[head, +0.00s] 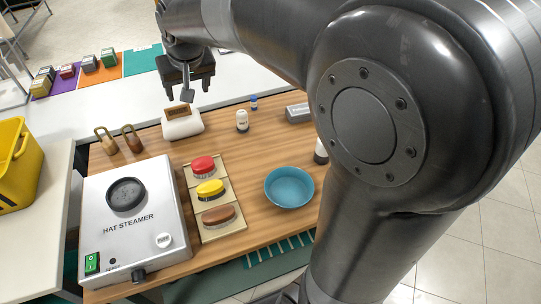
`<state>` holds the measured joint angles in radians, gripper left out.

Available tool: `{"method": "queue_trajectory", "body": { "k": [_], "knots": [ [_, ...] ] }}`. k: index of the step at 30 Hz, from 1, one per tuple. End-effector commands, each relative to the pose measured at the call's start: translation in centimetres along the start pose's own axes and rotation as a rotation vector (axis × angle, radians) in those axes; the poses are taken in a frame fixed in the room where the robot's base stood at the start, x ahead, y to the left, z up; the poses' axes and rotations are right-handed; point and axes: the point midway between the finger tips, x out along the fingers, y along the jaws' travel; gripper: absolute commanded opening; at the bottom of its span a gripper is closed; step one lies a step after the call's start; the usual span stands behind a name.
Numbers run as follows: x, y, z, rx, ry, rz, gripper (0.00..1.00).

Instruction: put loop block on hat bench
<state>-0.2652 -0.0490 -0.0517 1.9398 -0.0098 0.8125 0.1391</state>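Two small blocks with loop-shaped tops stand at the back left of the wooden bench top (240,245): a tan one (106,145) and a darker brown one (132,145). Either could be the loop block; I cannot tell which. The bench top, with the hat steamer on it, seems to be the hat bench. My gripper (187,92) is above the bench's back edge, over a white holder with a brown top (182,125), right of the looped blocks. It points down. A small grey piece shows at its fingertips; I cannot tell whether it is a finger or something held.
The hat steamer (145,262) fills the bench's left front. A tray of red, yellow and brown pads (222,228), a blue bowl (289,187) and a white bottle (242,121) stand right of it. Several small blocks sit on coloured mats (104,72) behind. My arm hides the right side.

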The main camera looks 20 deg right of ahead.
Motion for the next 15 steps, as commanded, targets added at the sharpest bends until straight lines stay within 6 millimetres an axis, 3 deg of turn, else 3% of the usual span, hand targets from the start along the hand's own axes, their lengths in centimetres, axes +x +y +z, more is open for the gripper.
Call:
{"method": "queue_trajectory", "body": {
  "k": [1, 6, 15],
  "knots": [
    [-1.6, 1.1, 1.6, 0.009, 0.009, 0.004, 0.65],
    [-5.1, 3.9, 7.2, 0.025, 0.024, 0.019, 0.65],
    [-8.6, 7.2, 17.9, 0.048, 0.049, 0.058, 0.65]
  ]
}}
